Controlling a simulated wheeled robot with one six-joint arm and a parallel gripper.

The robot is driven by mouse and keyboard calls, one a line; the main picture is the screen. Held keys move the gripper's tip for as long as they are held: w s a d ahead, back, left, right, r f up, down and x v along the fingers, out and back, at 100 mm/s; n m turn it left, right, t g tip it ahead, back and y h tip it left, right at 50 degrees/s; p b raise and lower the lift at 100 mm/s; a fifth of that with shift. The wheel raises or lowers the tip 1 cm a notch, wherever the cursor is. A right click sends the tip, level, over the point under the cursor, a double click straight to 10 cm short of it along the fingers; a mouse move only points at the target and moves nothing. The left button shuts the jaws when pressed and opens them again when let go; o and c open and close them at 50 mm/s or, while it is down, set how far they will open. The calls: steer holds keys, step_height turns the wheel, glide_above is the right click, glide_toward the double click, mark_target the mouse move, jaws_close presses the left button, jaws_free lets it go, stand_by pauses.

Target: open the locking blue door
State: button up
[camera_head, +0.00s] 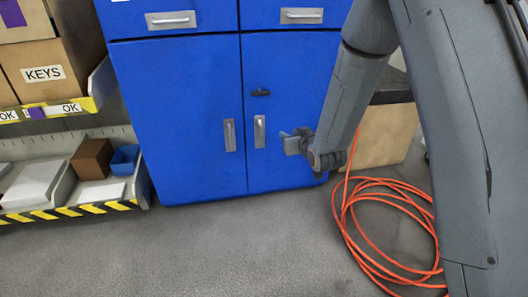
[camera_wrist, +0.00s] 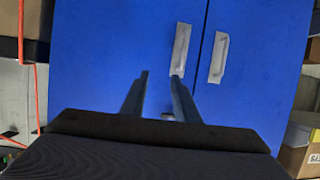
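The blue cabinet has a left door (camera_head: 180,130) and a right door (camera_head: 290,100), both shut flush. Each carries an upright metal handle: the left handle (camera_head: 229,135) and the right handle (camera_head: 260,131). A small black latch (camera_head: 260,92) lies horizontal on the right door above its handle. My gripper (camera_head: 287,140) is just right of the right handle, before the right door. The wrist view looks upside down; there my gripper (camera_wrist: 159,79) is open and empty, one fingertip near the right handle (camera_wrist: 181,50). Contact cannot be told. A small grey bit shows between the fingers, unclear.
Two blue drawers with handles (camera_head: 170,19) are above the doors. Shelves with a KEYS box (camera_head: 42,73) and a blue bin (camera_head: 124,160) stand at left. An orange cable (camera_head: 385,225) lies coiled on the floor at right. The floor before the cabinet is clear.

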mark_target(261, 136)
steer(key=w+a+f+n+t+y+b, duration=0.1)
steer(key=w+a+f+t+y+b, duration=0.25)
steer(key=a+f+b, duration=0.4)
steer(key=shift+g, duration=0.35)
steer(key=shift+w+a+f+b, duration=0.35)
steer(key=shift+w+b, duration=0.45)
steer(key=shift+w, duration=0.45)
steer(key=shift+w+a+f+b, duration=0.25)
steer(key=shift+w+a+b, duration=0.35)
steer(key=shift+w, duration=0.65)
steer(key=shift+w+a+f+b, duration=0.3)
steer(key=shift+w+b, duration=0.65)
steer(key=shift+w, duration=0.3)
jaws_close()
